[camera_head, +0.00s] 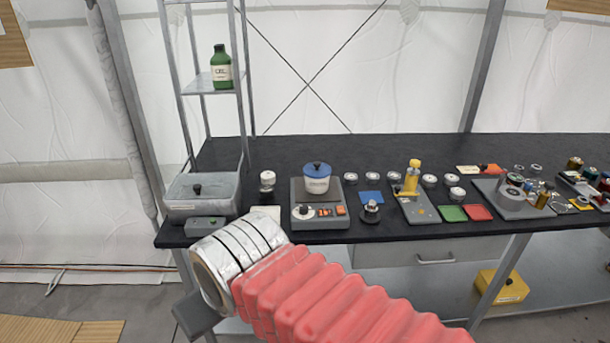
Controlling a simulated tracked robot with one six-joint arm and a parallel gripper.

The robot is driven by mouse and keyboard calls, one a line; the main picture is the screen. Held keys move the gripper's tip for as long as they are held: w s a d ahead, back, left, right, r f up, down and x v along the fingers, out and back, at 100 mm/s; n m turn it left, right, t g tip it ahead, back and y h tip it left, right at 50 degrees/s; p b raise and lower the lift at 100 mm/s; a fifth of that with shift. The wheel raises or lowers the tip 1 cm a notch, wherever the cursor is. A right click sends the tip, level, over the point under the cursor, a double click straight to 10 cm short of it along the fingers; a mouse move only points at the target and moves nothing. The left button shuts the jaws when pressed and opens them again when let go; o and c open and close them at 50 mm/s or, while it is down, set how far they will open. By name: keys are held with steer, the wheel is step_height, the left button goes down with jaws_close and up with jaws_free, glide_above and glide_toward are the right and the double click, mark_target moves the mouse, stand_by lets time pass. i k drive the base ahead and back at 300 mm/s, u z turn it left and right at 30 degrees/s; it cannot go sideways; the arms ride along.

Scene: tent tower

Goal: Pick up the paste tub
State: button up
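A white tub with a blue lid and a dark knob (317,178) stands upright on a grey scale-like device (335,194) on the black bench; its label is too small to read, but it looks like the paste tub. My arm, with a red bellows sleeve and silver wrap, reaches in from the lower right. A dark grey part of my gripper (192,313) shows at its far end, low and left, in front of the bench and well apart from the tub. The fingertips cannot be made out, and nothing held is visible.
A grey lidded box (201,204) stands left of the device, under a shelf rack with a green bottle (221,70). A yellow-topped stand (412,178), small white jars and coloured pads lie to the right. The bench's back strip is clear.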

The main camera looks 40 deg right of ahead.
mark_target(314, 186)
steer(key=z, duration=0.3)
steer(key=i, duration=1)
steer(key=z, duration=0.55)
